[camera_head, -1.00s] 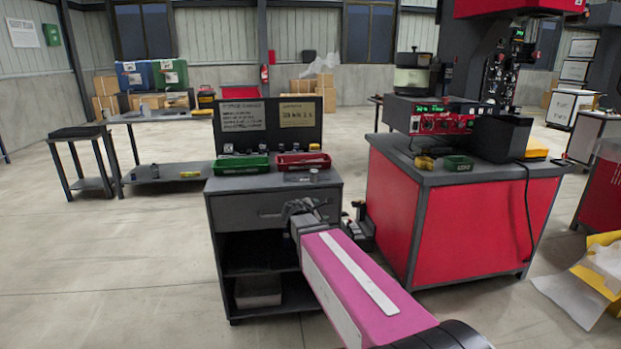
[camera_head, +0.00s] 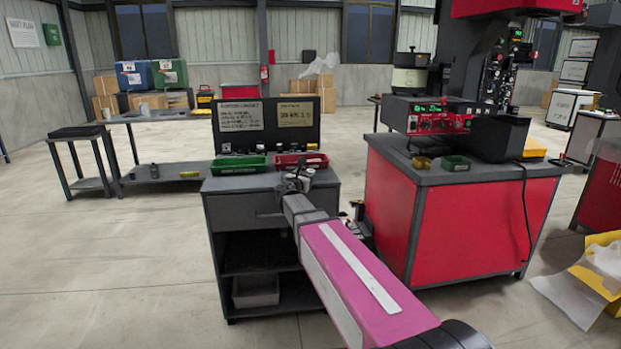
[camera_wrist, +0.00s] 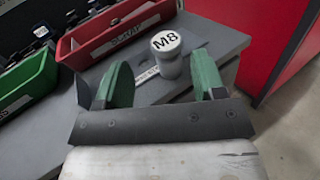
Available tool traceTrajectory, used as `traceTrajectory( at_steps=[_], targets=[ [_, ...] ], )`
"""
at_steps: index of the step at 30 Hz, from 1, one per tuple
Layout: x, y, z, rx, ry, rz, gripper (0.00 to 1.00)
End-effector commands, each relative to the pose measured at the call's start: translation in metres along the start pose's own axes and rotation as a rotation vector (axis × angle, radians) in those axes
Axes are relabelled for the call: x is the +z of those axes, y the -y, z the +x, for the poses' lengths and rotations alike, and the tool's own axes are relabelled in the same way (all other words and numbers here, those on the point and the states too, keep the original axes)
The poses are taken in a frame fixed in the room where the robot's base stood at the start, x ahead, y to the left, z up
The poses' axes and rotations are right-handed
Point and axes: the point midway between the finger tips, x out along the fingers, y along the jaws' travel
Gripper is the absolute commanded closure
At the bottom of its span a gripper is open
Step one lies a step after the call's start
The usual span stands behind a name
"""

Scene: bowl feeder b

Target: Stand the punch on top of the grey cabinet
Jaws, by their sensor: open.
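The punch is a short grey cylinder with a white cap marked M8 (camera_wrist: 168,55). It stands upright on the grey cabinet top (camera_wrist: 222,42), near its right edge, in the wrist view. In the head view the grey cabinet (camera_head: 228,212) is in the middle, and the punch (camera_head: 307,172) is small beside my gripper (camera_head: 297,183). In the wrist view my gripper (camera_wrist: 163,80) is open, with its green fingers on either side of the near part of the punch. I cannot tell whether they touch it.
A red tray (camera_wrist: 98,42) and a green tray (camera_wrist: 28,80) sit on the cabinet, left of the punch. A dark board with notices (camera_head: 266,127) stands at its back. A red workbench (camera_head: 465,225) with a machine is close on the right.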

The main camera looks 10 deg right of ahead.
Motion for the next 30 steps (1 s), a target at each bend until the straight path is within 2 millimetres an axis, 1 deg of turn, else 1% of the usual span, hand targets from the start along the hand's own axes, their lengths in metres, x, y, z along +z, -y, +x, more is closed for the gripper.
traceTrajectory(
  at_steps=[5,8,9,12,19,20,21,23,24,25,26,27,30],
  targets=[
    [-0.002,0.004,0.018,-0.001,0.0,0.001,0.37],
    [-0.004,0.007,0.033,-0.002,-0.001,0.001,0.37],
    [-0.004,0.006,0.039,-0.002,0.0,0.001,0.37],
    [-0.004,0.007,0.049,-0.001,0.0,0.001,0.37],
    [-0.003,0.007,0.05,0.0,-0.001,0.001,0.37],
    [-0.003,0.008,0.05,0.0,-0.001,0.001,0.4],
    [-0.003,0.008,0.05,0.0,-0.001,0.001,0.53],
    [-0.003,0.008,0.05,0.0,-0.001,0.001,0.72],
    [-0.003,0.008,0.05,0.0,-0.001,0.001,0.85],
    [-0.003,0.007,0.05,0.0,-0.001,0.001,0.95],
    [-0.003,0.008,0.05,0.0,-0.001,0.001,0.96],
    [-0.003,0.008,0.049,0.0,0.0,0.001,1.0],
    [-0.003,0.008,0.049,0.0,0.0,0.001,1.0]
  ],
)
